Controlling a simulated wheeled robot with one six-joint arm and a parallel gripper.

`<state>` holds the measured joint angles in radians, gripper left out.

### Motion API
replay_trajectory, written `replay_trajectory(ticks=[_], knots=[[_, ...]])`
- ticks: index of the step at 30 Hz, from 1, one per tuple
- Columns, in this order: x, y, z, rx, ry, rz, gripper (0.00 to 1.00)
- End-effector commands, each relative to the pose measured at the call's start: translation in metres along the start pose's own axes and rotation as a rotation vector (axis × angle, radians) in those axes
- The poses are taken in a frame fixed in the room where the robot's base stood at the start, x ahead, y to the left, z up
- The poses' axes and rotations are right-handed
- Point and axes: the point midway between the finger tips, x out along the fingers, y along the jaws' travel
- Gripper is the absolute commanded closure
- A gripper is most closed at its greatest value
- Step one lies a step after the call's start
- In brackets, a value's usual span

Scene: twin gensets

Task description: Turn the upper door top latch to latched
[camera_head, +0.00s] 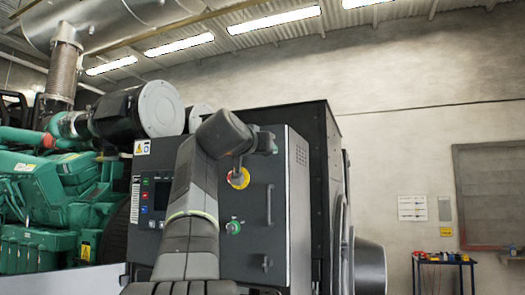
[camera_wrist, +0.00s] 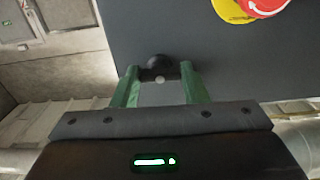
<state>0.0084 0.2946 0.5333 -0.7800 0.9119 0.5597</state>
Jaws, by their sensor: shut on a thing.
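The upper door top latch (camera_wrist: 158,62) is a small dark round piece on the grey door (camera_wrist: 180,35) in the wrist view. My gripper (camera_wrist: 160,75) has its two green fingers on either side of it, shut on it at the fingertips. The latch's turn angle cannot be told, as the fingers and its dark colour hide its shape. In the head view my arm's wrist covers the top latch, in front of the upper part of the door (camera_head: 255,215) of the dark grey cabinet.
A red emergency stop on a yellow disc (camera_head: 238,177) sits close to my wrist; it also shows in the wrist view (camera_wrist: 240,8). Below are a green-ringed switch (camera_head: 233,227), a vertical door handle (camera_head: 269,205) and a lower latch (camera_head: 265,263). A green engine (camera_head: 50,190) stands left.

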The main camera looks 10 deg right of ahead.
Motion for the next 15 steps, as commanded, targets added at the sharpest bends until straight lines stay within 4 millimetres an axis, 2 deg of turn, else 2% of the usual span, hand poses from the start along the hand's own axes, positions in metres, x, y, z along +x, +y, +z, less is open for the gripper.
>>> replay_trajectory(ticks=[6,7,10,15], knots=[[-0.0001,0.0000,-0.0002,0.002,0.000,-0.001,0.83],[-0.0001,-0.0001,-0.0001,0.002,0.000,-0.001,0.58],[-0.0001,-0.0001,-0.0001,0.002,0.000,-0.001,0.38],[0.0000,0.0000,-0.0001,0.001,0.000,0.000,0.38]])
